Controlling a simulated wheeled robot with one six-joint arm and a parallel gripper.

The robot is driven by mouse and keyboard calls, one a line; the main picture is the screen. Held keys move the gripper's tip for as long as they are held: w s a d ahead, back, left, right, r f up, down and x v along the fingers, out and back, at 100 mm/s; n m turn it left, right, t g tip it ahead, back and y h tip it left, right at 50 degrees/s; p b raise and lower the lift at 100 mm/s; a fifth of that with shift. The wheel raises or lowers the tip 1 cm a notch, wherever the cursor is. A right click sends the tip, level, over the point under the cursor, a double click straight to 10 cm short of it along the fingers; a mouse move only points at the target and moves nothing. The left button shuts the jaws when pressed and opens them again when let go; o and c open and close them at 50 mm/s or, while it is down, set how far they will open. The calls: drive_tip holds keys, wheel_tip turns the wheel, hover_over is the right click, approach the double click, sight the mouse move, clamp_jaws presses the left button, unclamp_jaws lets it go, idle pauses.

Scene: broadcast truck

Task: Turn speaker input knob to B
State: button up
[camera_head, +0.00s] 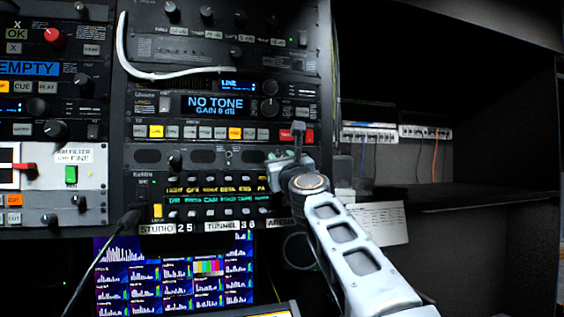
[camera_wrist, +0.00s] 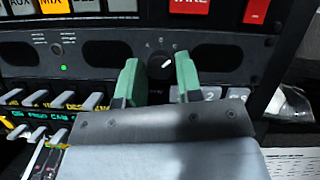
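A black round knob (camera_wrist: 160,68) with a white pointer mark sits on the dark speaker panel in the wrist view. Its pointer slants to the upper right. My gripper (camera_wrist: 158,82) is open, with one green finger to the left of the knob and one to the right. Dark gaps show between knob and fingers, so I cannot see contact. In the head view my gripper (camera_head: 284,157) is at the right end of the same panel (camera_head: 245,158) and hides the knob.
Above the knob is a row of lit buttons, including a red TAKE button (camera_wrist: 190,6). Below and left are several small grey switches (camera_wrist: 72,100). A paper sheet (camera_head: 380,222) hangs right of my arm. Dark, mostly empty shelving lies further right.

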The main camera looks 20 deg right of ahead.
drive_tip(key=c, duration=0.5)
drive_tip(key=shift+n, duration=0.5)
drive_tip(key=shift+d+r+n+g+y, duration=0.1)
drive_tip(key=shift+n+g+y, duration=0.55)
drive_tip(key=shift+n, duration=1.15)
drive_tip(key=shift+d+f+n+g+y, duration=0.1)
drive_tip(key=shift+n+g+y, duration=0.1)
drive_tip(key=shift+n+y, duration=1.25)
drive_tip(key=shift+r+n+g+y, duration=0.1)
drive_tip(key=shift+n+g+y, duration=0.4)
drive_tip(key=shift+n, duration=1.65)
drive_tip(key=shift+n+p, duration=0.3)
drive_tip(key=o, duration=0.9)
drive_tip(key=shift+o, duration=0.2)
